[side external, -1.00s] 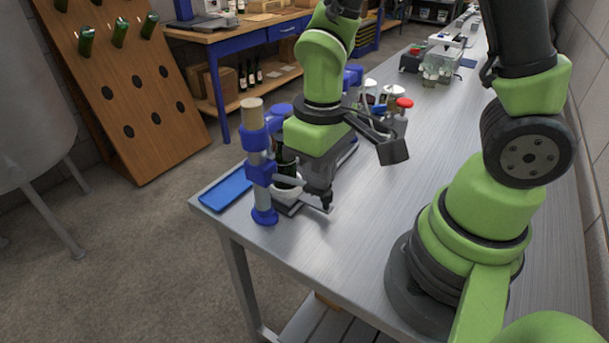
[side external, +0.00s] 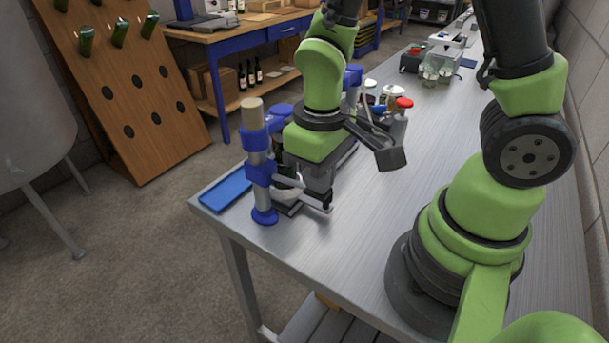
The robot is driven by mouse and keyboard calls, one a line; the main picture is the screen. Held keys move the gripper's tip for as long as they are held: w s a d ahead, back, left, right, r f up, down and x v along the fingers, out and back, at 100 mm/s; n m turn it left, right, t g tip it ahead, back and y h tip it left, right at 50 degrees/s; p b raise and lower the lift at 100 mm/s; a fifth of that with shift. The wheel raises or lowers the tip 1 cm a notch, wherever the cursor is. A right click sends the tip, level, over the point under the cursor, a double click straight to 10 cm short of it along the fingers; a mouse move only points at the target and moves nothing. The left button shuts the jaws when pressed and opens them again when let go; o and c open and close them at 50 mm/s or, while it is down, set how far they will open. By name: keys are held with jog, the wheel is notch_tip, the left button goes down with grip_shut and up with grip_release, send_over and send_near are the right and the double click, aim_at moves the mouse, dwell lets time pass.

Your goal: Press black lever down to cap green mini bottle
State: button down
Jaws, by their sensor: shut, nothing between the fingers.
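The green mini bottle (side external: 289,171) stands upright behind the post, looking dark and mostly hidden. My gripper (side external: 326,201) is shut and points down at the bar's outer end. Contact between them is not clear.
A blue tray (side external: 226,187) lies left of the capper, near the bench edge. Red-topped (side external: 404,104) and white-topped items stand behind my gripper. The bench (side external: 370,215) is clear to the right, up to my base.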

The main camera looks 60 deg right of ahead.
jog(key=shift+w+f, duration=0.1)
jog(key=shift+f, duration=0.75)
dwell(0.9)
jog(key=shift+r, duration=0.1)
dwell(0.3)
jog(key=shift+r, duration=4.45)
jog(key=s+d+r+m+t+y, duration=0.1)
jog(key=s+r+m+t, duration=0.3)
jog(key=r, duration=0.6)
jog(key=s+t+y, duration=0.1)
jog(key=s+t, duration=0.1)
jog(key=t, duration=0.1)
jog(key=shift+s+r, duration=0.3)
jog(key=shift+s, duration=0.05)
